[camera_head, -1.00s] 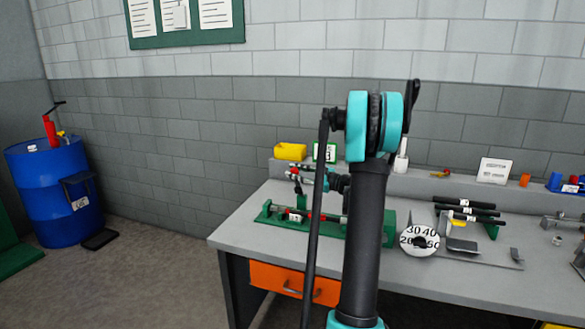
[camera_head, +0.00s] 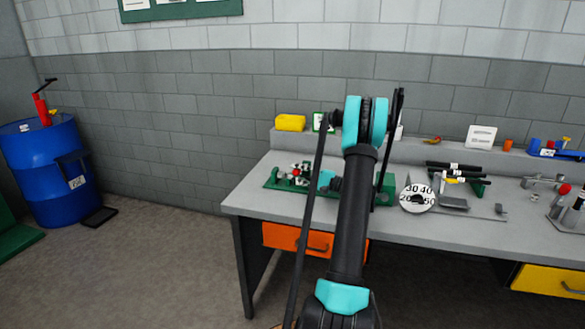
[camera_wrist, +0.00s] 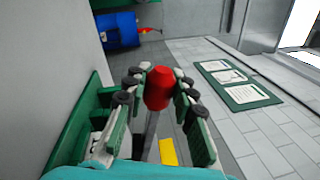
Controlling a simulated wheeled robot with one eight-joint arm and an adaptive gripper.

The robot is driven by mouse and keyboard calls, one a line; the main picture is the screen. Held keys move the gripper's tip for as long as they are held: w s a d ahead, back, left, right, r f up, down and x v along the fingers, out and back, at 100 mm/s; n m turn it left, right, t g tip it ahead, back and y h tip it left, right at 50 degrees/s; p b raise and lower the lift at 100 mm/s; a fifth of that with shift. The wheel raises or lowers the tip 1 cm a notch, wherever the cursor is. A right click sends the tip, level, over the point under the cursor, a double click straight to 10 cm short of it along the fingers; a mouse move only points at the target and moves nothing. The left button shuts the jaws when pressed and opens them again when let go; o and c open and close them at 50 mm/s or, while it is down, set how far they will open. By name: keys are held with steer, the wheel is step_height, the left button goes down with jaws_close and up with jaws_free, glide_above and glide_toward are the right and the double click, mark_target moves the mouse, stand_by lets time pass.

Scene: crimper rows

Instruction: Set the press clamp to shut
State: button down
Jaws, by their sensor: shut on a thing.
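The press clamp (camera_head: 274,183) has a green base and lies on the left part of the workbench, partly hidden behind my arm. My gripper (camera_head: 301,170) is low over it, with a red spot between its fingers. In the wrist view, my gripper (camera_wrist: 158,80) is shut on a red knob (camera_wrist: 158,92), with a finger on each side of it. A grey lever (camera_wrist: 151,132) runs from below the knob. Green parts of the fixture show at the left of that view. The lever's lower end is hidden.
A yellow bin (camera_head: 290,122) stands on the back ledge. A numbered dial (camera_head: 417,198) and black-handled tools (camera_head: 455,167) are to the right on the workbench (camera_head: 330,222). Another fixture with a red knob (camera_head: 565,189) is at the far right. A blue barrel (camera_head: 50,165) stands left.

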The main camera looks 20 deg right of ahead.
steer(key=shift+s+f, duration=0.1)
steer(key=shift+f, duration=0.2)
steer(key=c, duration=1.2)
jaws_free()
step_height(320, 180, up, 10)
